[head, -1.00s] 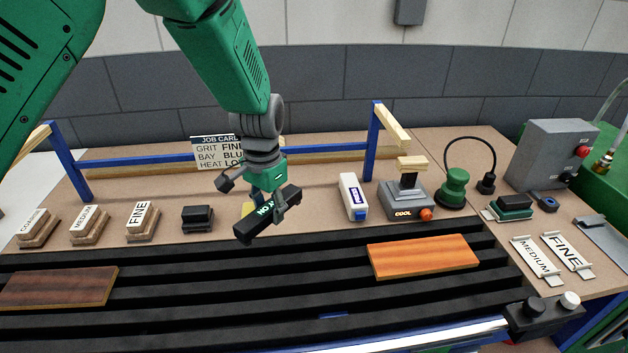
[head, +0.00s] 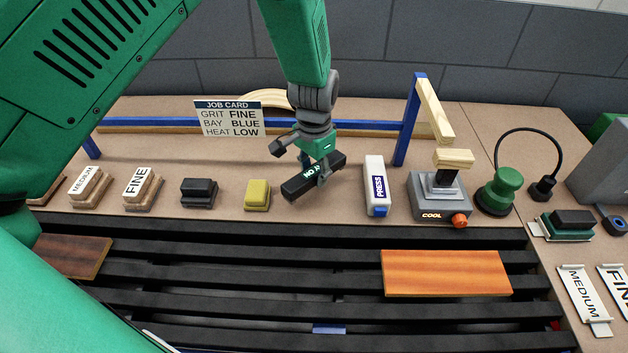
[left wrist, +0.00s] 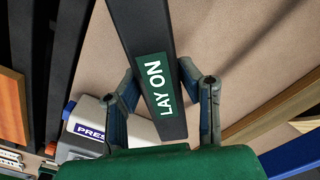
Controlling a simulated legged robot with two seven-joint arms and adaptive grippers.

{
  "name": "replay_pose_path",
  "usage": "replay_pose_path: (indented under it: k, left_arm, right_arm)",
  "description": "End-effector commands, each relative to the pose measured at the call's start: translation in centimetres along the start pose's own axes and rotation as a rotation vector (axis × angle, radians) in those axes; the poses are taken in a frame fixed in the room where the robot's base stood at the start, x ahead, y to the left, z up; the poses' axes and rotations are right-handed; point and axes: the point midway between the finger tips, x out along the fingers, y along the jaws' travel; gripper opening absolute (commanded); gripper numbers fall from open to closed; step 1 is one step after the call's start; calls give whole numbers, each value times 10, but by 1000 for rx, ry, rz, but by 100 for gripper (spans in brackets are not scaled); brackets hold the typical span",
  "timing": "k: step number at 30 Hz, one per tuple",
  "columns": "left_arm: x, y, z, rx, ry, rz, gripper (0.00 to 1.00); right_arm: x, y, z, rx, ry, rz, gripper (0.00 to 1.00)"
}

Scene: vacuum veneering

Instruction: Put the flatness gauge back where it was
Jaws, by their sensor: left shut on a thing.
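My left gripper (head: 316,172) is shut on this bar at the back strip of the bench, between a yellow block (head: 257,195) and a white PRESS tool (head: 376,184). The bar lies at a slant, its near left end lower in the picture. I cannot tell whether it touches the bench. In the left wrist view, the bar (left wrist: 145,30) runs between the two fingers and its label reads "LAY ON". My right gripper is not in view.
A black block (head: 199,192) and labelled sanding blocks (head: 142,188) stand left of the yellow block. A grey COOL unit (head: 438,208) stands right of the PRESS tool. The slatted black bed (head: 300,270) in front carries an orange wood panel (head: 445,273). A job card (head: 228,118) stands behind.

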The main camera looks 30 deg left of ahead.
Motion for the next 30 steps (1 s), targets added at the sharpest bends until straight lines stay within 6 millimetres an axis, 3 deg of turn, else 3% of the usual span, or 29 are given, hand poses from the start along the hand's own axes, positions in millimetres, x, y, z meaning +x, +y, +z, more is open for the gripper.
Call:
replay_pose_path:
  k: [6,16,17,18,30]
  left_arm:
    - [30,0,1,2,-3,1,0]
    - [35,-5,3,1,2,6,0]
    - [34,-5,3,1,1,6,42]
    - [34,-4,2,1,1,5,52]
    - [26,0,0,2,0,0,52]
  right_arm:
    - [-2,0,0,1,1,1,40]
    - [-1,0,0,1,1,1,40]
    - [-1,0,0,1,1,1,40]
    - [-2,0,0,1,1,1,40]
    - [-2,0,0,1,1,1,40]
